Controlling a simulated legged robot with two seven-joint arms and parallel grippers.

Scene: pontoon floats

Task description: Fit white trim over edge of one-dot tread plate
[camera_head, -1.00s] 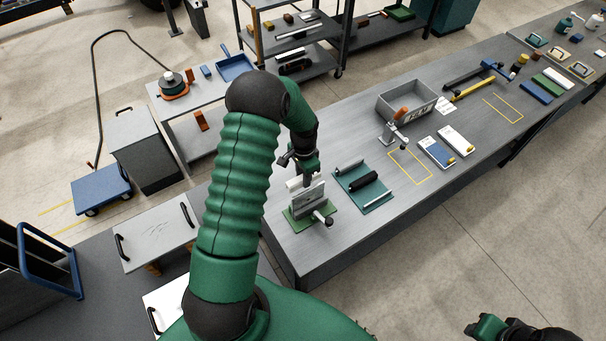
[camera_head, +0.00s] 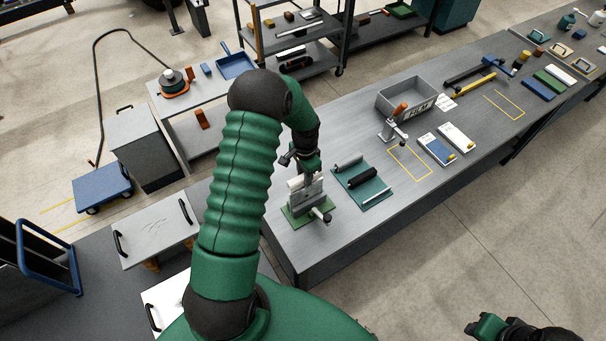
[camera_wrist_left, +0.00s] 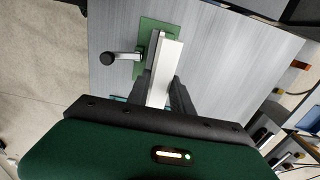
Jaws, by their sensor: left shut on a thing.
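My left gripper (camera_head: 308,178) is over the front left part of the long grey bench, pointing down. It is shut on the white trim (camera_wrist_left: 167,66), a long straight strip running between the two dark fingers in the left wrist view. The trim's end (camera_head: 293,183) also shows in the head view. The grey tread plate (camera_head: 306,199) stands upright in a clamp on a green base (camera_head: 294,215). The trim lies along the plate's top edge; I cannot tell whether it is seated. No dot is visible. My right gripper (camera_head: 487,327) is at the bottom right, partly cut off, its fingers unclear.
The clamp's handle with a black knob (camera_wrist_left: 108,58) sticks out sideways. A teal mat (camera_head: 372,200) with rollers lies just right of the clamp. The yellow-outlined area (camera_head: 410,163) is empty.

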